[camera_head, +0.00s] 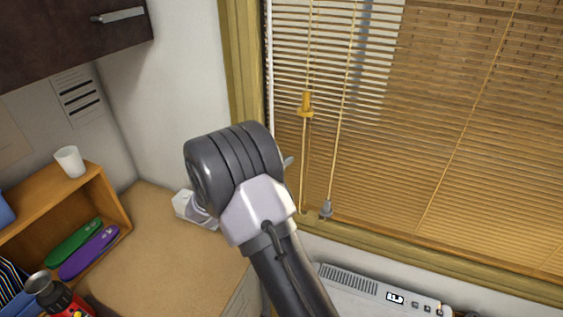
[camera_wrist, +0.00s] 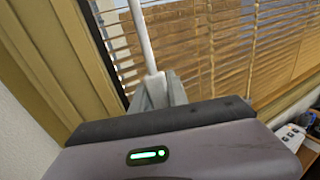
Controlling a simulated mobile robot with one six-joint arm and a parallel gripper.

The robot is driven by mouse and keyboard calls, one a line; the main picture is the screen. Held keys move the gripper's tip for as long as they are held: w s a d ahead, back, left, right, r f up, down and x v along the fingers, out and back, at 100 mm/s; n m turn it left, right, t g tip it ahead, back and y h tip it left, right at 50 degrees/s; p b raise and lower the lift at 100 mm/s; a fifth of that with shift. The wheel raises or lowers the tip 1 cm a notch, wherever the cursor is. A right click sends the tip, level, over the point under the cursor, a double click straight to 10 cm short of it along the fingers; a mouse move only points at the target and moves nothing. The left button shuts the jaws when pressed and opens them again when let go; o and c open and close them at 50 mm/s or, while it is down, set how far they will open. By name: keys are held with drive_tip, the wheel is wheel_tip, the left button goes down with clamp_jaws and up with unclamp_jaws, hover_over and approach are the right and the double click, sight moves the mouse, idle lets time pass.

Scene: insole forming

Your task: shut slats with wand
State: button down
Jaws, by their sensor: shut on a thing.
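The wooden slats of the blind (camera_head: 460,120) hang across the window on the right of the head view. Gaps show between them, so they are not flat shut; the blind also shows in the wrist view (camera_wrist: 225,50). The white wand (camera_head: 269,50) hangs along the blind's left edge, its lower part hidden behind my arm. In the wrist view the wand (camera_wrist: 140,35) comes down between the fingertips of my gripper (camera_wrist: 156,88), which is shut on it. In the head view only a small grey tip of my gripper (camera_head: 287,162) shows.
A yellow cord pull (camera_head: 305,103) and a grey cord pull (camera_head: 326,208) hang just right of my gripper. The window frame (camera_head: 243,65) stands close on the left. A white heater-like unit (camera_head: 365,290) sits below the sill. A wooden shelf (camera_head: 118,205) holds several items.

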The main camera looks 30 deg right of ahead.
drive_tip(key=n+t+y+b, duration=0.2)
drive_tip(key=n+t+b, duration=0.1)
drive_tip(key=b, duration=0.3)
drive_tip(key=w+a+n+t+y+b, duration=0.1)
drive_tip(key=n+t+y+b, duration=0.2)
drive_tip(key=b, duration=0.4)
drive_tip(key=n+t+y+b, duration=0.2)
drive_tip(key=t+y+b, duration=0.1)
drive_tip(key=b, duration=0.4)
drive_tip(key=shift+w+a+f+n+t, duration=0.2)
drive_tip(key=shift+w+n+t, duration=0.15)
drive_tip(key=shift+t, duration=0.45)
drive_tip(key=shift+r, duration=0.15)
drive_tip(key=c, duration=1.6)
unclamp_jaws()
drive_tip(key=o, duration=0.3)
drive_tip(key=shift+s+d+r, duration=0.1)
drive_tip(key=shift+d, duration=0.05)
drive_tip(key=shift+b, duration=0.3)
